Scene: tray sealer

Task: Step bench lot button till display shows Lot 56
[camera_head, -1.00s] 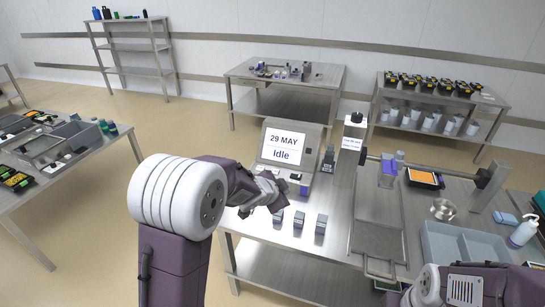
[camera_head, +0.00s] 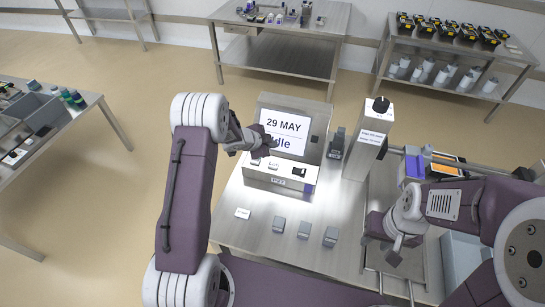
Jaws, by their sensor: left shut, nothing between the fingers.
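On the lit ledge below the screen are a few small buttons, including a dark-topped one (camera_head: 299,171) at the right and a pale one (camera_head: 273,166) in the middle. My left gripper (camera_head: 270,145) is shut and empty, just above the ledge's left part and overlapping the lower screen. Whether it touches a button cannot be told. My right gripper (camera_head: 393,252) hangs above the bench at right; its jaws are unclear.
A grey bin (camera_head: 462,262) lies under my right arm.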

